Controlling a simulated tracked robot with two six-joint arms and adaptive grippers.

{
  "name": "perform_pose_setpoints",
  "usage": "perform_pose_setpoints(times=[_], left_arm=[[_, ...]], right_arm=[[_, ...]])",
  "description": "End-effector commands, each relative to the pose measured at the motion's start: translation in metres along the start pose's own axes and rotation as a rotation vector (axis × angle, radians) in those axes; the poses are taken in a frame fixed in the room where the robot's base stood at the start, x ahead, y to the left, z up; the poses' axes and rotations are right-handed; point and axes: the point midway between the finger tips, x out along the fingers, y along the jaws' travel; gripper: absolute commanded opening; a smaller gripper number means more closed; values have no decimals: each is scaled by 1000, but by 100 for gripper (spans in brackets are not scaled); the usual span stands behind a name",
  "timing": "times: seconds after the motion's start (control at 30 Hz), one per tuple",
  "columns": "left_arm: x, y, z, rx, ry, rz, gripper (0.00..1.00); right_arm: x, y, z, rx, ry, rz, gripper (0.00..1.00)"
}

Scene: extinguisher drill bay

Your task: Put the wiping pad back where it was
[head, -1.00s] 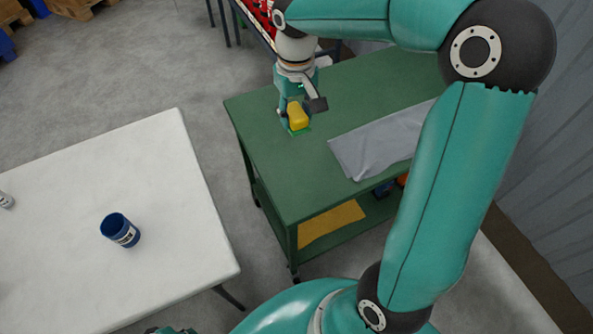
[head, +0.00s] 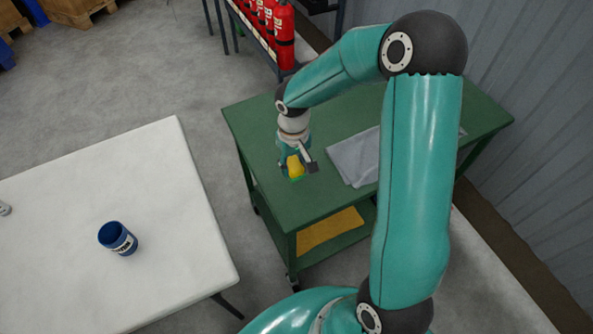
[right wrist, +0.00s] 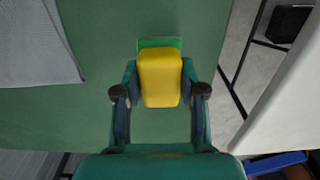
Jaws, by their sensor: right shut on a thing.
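The wiping pad (head: 295,167) is a yellow block with a green layer under it. My right gripper (head: 297,170) is shut on it, over the left part of the green cart top (head: 260,125). In the right wrist view the pad (right wrist: 160,78) sits between the two fingers of the gripper (right wrist: 160,95), its green layer showing at the far end. The pad is low over the cart top; I cannot tell whether it touches. My left gripper is out of view.
A grey cloth (head: 355,158) lies on the cart top right of the pad. An orange-yellow cloth (head: 330,229) lies on the lower shelf. A white table (head: 120,190) with a blue can (head: 118,238) stands at left. Red extinguishers (head: 283,35) stand behind.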

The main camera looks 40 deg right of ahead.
Motion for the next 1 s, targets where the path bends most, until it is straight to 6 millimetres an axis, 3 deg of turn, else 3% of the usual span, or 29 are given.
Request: perform_pose_setpoints(times=[0.33,0.73,0.77,0.9,1.0], left_arm=[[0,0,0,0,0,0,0],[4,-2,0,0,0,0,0],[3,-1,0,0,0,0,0],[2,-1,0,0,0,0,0],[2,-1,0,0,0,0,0]], right_arm=[[41,0,1,0,-4,-1,1],[47,0,0,1,0,-1,1],[45,0,0,1,0,-1,45],[45,0,1,1,0,-1,66],[45,0,1,1,0,-1,66]])
